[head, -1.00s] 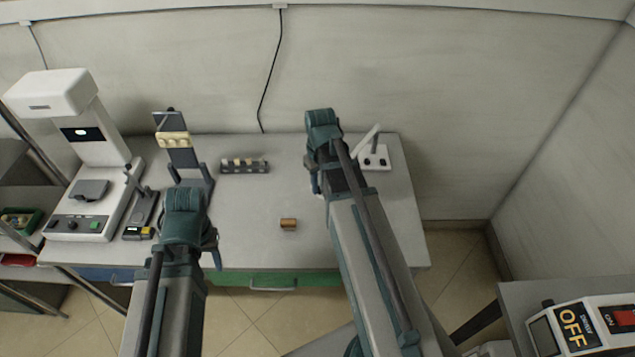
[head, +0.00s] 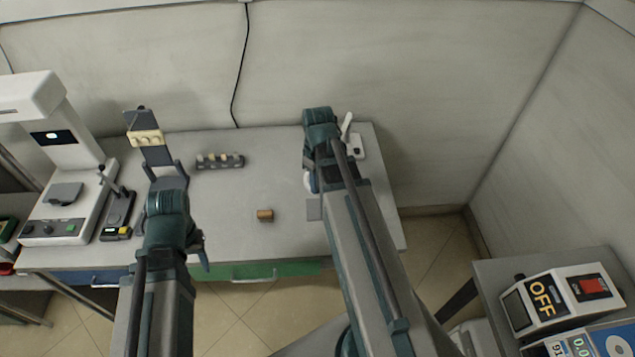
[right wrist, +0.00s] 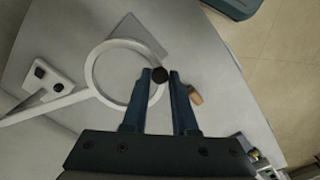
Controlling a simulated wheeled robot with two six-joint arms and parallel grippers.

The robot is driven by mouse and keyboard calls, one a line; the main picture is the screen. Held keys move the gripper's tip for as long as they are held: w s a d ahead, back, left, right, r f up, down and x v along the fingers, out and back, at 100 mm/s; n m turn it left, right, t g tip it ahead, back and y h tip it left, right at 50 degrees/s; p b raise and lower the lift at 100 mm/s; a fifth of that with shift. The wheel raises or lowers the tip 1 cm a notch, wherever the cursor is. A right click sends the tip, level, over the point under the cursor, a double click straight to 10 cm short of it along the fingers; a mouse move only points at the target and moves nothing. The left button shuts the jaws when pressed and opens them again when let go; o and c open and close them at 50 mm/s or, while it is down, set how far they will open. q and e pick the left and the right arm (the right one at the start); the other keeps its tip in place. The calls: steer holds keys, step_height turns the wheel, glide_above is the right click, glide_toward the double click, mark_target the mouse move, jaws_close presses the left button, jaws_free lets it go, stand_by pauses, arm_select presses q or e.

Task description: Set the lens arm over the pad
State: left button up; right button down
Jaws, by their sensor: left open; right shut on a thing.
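The lens arm is a white ring on a white bar (right wrist: 62,103), rooted in a white base (head: 357,148) at the table's back right. In the right wrist view, my right gripper (right wrist: 159,80) is shut on a dark round knob (right wrist: 159,74) at the ring's edge. The pad, a flat grey square (right wrist: 138,38), lies on the table. The ring (right wrist: 93,72) overlaps only part of the pad in that view. The pad also shows in the head view (head: 314,210), beside my right arm. My left gripper (head: 185,255) is open and empty near the table's front left.
A small brown cylinder (head: 265,215) lies mid-table. A dark rack with several small pieces (head: 219,161) stands behind it. A dark stand with a yellowish holder (head: 147,138) and a white instrument (head: 75,180) are at the left. An OFF switch box (head: 560,298) stands at the right.

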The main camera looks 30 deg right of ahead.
steer(key=c, duration=0.7)
jaws_free()
steer(key=shift+r, duration=0.15)
step_height(320, 180, up, 14)
steer(key=p, duration=1.3)
steer(key=shift+f+p, duration=0.25)
steer(key=shift+p, duration=0.15)
steer(key=s+a+f+b, duration=0.2)
steer(key=a+f+b, duration=0.2)
steer(key=a, duration=0.4)
steer(key=s+a+f+b, duration=0.2)
steer(key=a+f+b, duration=0.3)
steer(key=a, duration=0.4)
steer(key=s+a+f+h+b, duration=0.1)
steer(key=s+a+f+b, duration=0.2)
steer(key=a, duration=0.5)
steer(key=shift+a+f+b, duration=0.3)
steer(key=shift+f+b, duration=0.55)
steer(key=shift+b, duration=0.05)
